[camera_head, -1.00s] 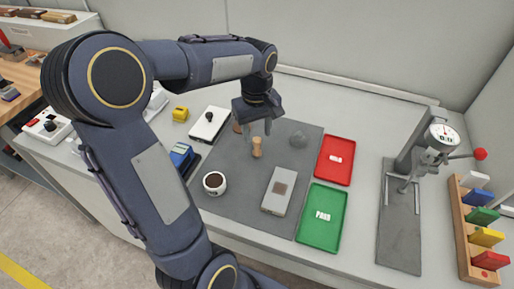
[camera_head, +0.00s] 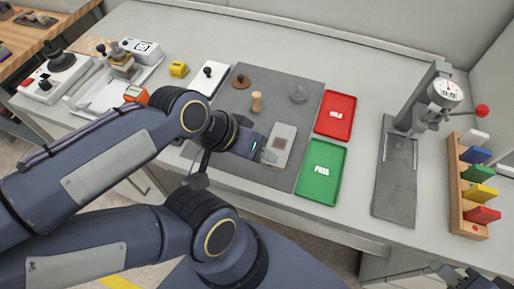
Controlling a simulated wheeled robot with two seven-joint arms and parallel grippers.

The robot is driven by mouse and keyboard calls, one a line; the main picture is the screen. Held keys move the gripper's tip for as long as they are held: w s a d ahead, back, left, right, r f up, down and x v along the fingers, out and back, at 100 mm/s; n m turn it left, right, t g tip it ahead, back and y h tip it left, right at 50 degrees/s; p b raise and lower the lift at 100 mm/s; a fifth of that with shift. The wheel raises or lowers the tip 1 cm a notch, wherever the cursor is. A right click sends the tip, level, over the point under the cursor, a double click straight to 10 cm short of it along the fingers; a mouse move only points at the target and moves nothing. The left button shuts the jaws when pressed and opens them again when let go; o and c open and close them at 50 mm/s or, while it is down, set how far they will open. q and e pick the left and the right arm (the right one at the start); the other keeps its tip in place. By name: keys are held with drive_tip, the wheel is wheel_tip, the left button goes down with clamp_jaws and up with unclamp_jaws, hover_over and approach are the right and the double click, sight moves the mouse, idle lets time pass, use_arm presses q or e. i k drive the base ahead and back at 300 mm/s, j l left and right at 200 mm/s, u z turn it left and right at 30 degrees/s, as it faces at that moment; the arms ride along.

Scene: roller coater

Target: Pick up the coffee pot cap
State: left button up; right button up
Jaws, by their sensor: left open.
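No coffee pot shows that I can make out. A small brown disc with a dark knob (camera_head: 240,82), lid-like, lies at the back left of the grey mat (camera_head: 268,83); I cannot tell whether it is the cap. A wooden peg (camera_head: 256,102) stands beside it, and a clear rounded piece (camera_head: 298,95) lies further right. My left gripper (camera_head: 268,153) is open and empty beside the grey block with a brown square (camera_head: 280,143), over the front of the mat. My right gripper (camera_head: 452,275) shows only partly at the bottom right corner; its jaws are unclear.
A red tray (camera_head: 335,128) and a green tray (camera_head: 312,185) lie right of the mat. A gauge stand (camera_head: 396,185) and a wooden rack of coloured blocks (camera_head: 457,205) are further right. A yellow item (camera_head: 179,69) and a white plate with a black knob (camera_head: 204,84) are left.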

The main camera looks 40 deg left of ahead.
sight(240, 82)
drive_tip(key=u, duration=0.4)
drive_tip(key=k+u, duration=0.15)
drive_tip(key=u, duration=0.65)
drive_tip(key=k+j+u, duration=0.1)
drive_tip(key=u, duration=0.3)
